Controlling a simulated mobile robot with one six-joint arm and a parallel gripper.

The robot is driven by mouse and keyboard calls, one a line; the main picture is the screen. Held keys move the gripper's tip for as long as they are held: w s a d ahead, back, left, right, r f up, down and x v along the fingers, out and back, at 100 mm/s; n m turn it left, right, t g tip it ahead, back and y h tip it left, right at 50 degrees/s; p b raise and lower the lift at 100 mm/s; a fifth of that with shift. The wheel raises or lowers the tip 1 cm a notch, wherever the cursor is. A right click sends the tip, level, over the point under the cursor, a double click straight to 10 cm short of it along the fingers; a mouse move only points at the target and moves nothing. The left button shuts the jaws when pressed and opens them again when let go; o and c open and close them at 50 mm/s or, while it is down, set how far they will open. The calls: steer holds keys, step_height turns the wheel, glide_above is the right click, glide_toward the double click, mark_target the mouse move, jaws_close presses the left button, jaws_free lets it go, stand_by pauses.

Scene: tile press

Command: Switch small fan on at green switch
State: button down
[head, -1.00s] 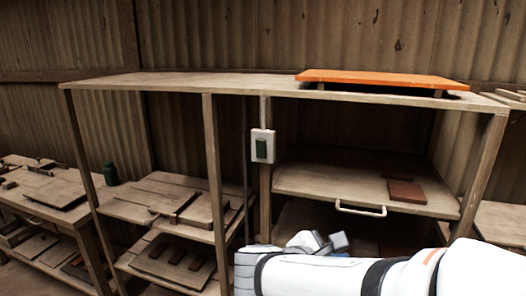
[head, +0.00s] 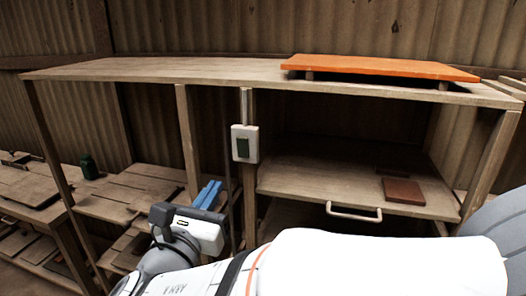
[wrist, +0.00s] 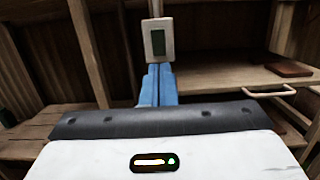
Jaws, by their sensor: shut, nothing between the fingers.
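The green switch (head: 242,147) sits in a white plate on a wooden post of the shelf unit. It also shows in the wrist view (wrist: 158,42), straight ahead of the fingers. My gripper (head: 209,194) has blue fingers, shut and empty, pointing up toward the switch from below and to its left in the head view. In the wrist view the fingertips (wrist: 157,68) appear just under the switch plate; whether they touch it I cannot tell, but in the head view they look apart. No small fan is recognisable in these frames.
A shelf with a pale handle (head: 354,213) and brown tiles (head: 403,191) is right of the switch. A dark green can (head: 89,166) stands on the left bench. Posts flank the gripper.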

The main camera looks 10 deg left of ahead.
mark_target(241, 142)
steer(key=w+p, duration=0.1)
steer(key=w, duration=0.3)
steer(key=w+r+p, duration=0.1)
steer(key=w, duration=0.4)
steer(key=w+d+r+p, duration=0.1)
steer(key=w, duration=0.3)
steer(key=shift+w+p, duration=0.2)
steer(key=shift+p, duration=0.15)
steer(key=shift+a+r, duration=0.15)
